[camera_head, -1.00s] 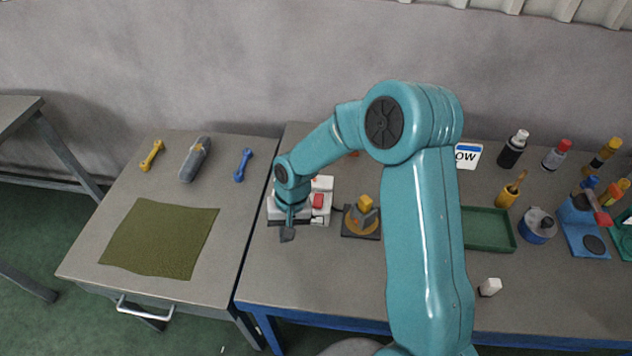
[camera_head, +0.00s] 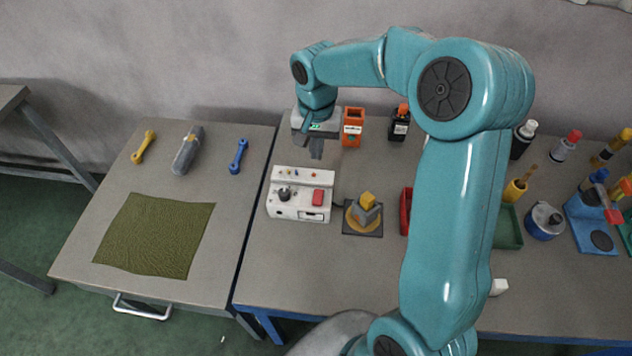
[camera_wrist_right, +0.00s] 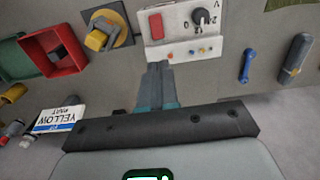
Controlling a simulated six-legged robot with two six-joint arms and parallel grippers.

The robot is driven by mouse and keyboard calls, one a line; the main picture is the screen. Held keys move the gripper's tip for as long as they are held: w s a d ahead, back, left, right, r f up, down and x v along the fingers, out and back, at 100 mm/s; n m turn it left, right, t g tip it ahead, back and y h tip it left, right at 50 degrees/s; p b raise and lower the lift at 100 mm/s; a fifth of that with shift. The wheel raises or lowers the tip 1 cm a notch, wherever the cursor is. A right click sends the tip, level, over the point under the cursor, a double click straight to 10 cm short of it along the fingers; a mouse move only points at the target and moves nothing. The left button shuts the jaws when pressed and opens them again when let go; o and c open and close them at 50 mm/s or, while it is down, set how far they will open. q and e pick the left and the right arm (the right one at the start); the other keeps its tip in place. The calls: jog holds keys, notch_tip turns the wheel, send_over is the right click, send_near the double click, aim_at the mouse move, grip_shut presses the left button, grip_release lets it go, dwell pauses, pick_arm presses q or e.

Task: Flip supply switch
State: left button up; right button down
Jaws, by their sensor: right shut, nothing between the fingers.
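The white power supply box (camera_head: 300,195) stands on the right-hand table, with a red rocker switch (camera_head: 318,197), a black knob (camera_head: 284,194) and a row of small coloured posts on top. It also shows upside down in the right wrist view (camera_wrist_right: 181,32), with the red switch (camera_wrist_right: 156,26) and the knob marked V and 24. My right gripper (camera_head: 316,150) is shut and empty, behind the box's far edge and apart from the switch. In the wrist view its fingertips (camera_wrist_right: 158,68) point towards the box's post side. My left gripper is not in view.
A stand with a yellow block (camera_head: 367,208) is right of the box. An orange container (camera_head: 353,127) and a dark bottle (camera_head: 399,123) stand behind. A red bin (camera_head: 405,211) is partly hidden by my arm. The left table holds wrenches and a green mat (camera_head: 155,237).

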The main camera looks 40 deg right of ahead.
send_over(317, 193)
notch_tip(317, 193, down, 5)
notch_tip(317, 193, down, 8)
jog(key=b, duration=0.4)
jog(key=shift+b, duration=0.4)
jog(key=shift+d+f, duration=0.1)
jog(key=shift+f, duration=0.5)
jog(key=shift+r, duration=0.1)
